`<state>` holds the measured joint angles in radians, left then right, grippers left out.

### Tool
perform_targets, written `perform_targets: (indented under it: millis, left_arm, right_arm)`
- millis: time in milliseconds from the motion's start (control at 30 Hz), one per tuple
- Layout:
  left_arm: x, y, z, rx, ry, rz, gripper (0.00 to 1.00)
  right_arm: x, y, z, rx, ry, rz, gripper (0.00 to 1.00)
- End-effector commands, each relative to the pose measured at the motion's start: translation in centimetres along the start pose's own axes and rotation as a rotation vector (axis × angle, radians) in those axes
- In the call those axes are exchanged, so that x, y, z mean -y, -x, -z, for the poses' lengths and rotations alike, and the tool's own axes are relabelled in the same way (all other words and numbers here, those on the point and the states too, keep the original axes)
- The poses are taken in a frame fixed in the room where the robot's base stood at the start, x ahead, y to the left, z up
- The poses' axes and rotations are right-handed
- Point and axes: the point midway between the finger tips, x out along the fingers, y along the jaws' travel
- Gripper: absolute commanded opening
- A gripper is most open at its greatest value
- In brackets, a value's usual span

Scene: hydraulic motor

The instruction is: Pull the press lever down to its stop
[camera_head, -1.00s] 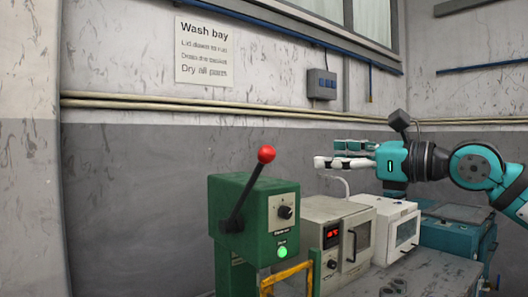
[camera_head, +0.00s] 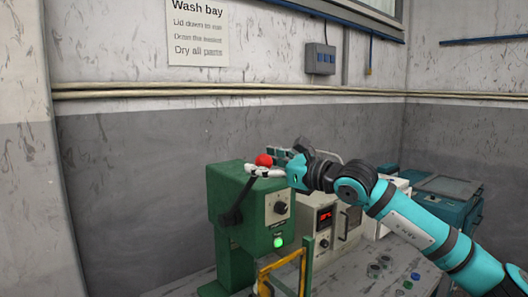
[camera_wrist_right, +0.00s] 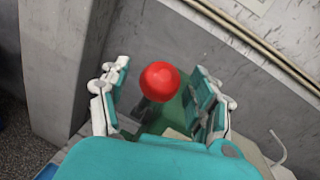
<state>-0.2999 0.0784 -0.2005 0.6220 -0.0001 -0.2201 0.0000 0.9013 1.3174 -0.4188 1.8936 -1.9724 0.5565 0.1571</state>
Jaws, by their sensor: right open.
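The press (camera_head: 232,205) is a green machine with a dial and a lit green button on its front. Its black lever (camera_head: 240,196) points up and to the right and ends in a red ball knob (camera_head: 264,160). My right gripper (camera_head: 268,163) is open at the knob. In the right wrist view the red knob (camera_wrist_right: 160,81) lies between the two spread fingers of the gripper (camera_wrist_right: 160,97), with gaps on both sides. My left gripper is not in view.
A beige oven-like box (camera_head: 318,225) with a red display stands right of the press. A yellow frame (camera_head: 282,272) is in front of the press. A teal machine (camera_head: 445,200) stands at the far right. Several small parts lie on the bench (camera_head: 395,268).

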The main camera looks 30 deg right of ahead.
Motion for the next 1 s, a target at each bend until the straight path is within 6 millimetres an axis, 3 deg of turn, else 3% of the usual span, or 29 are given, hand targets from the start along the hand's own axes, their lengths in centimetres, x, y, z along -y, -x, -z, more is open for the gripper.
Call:
perform_targets:
  millis: [333,800,1000]
  left_arm:
    - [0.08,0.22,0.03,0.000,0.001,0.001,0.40]
    - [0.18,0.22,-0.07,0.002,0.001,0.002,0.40]
    - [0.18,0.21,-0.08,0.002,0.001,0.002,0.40]
  right_arm:
    - [-0.03,-0.46,0.06,-0.001,0.002,0.000,0.63]
    - [-0.03,-0.43,0.05,-0.001,0.001,0.000,0.03]
    - [-0.04,-0.43,0.05,-0.001,0.001,0.000,0.00]
